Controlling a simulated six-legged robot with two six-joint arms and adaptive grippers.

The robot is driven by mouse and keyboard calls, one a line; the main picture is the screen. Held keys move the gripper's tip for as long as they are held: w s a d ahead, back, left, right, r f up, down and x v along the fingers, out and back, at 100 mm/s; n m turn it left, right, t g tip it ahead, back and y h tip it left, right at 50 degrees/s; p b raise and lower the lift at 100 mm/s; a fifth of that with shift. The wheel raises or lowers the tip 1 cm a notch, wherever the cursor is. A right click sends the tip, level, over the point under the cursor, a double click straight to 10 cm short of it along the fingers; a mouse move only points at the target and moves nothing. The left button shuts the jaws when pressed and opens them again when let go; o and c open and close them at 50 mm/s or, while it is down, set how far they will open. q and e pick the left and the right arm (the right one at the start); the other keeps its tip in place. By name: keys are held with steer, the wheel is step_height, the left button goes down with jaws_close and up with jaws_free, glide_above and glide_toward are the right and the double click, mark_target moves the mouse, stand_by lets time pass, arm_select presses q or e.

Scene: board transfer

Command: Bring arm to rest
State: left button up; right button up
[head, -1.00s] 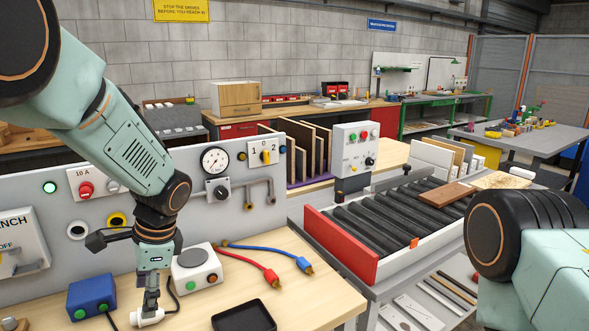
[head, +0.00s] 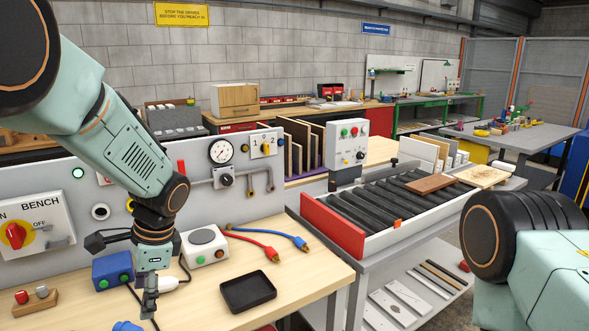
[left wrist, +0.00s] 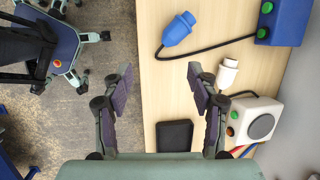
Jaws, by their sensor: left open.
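My left gripper (head: 150,300) hangs pointing down over the near edge of the wooden bench top (head: 205,308). In the left wrist view its two fingers (left wrist: 160,78) stand wide apart with nothing between them. The space between them looks down across the bench edge and the floor. A white plug (head: 168,283) lies beside the gripper in the head view; the wrist view shows that plug (left wrist: 228,74) outside the fingers. My right arm shows at the right edge; its gripper is out of view.
On the bench are a blue box (head: 113,270), a white box with a round plate (head: 204,247), a black tray (head: 248,291) and red and blue cables (head: 285,236). A control panel (head: 195,200) stands behind. A roller conveyor (head: 335,232) holds boards to the right.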

arm_select(q)
steer(key=s+d+f+n+h, duration=0.2)
steer(key=s+f, duration=0.4)
steer(key=f, duration=0.3)
steer(key=s+d+f+n+h, duration=0.1)
steer(key=s+d+f+n, duration=0.1)
steer(key=s+f, duration=0.55)
steer(key=s+f+n, duration=0.4)
steer(key=s+f, duration=0.1)
steer(key=s, duration=0.5)
steer(key=s+f+n, duration=0.4)
steer(key=s, duration=0.6)
step_height(320, 180, down, 8)
steer(key=b, duration=0.7)
steer(key=shift+d+r+h, duration=0.25)
steer(key=shift+d+h, duration=0.05)
steer(key=shift+d, duration=0.05)
steer(key=shift+r, duration=0.1)
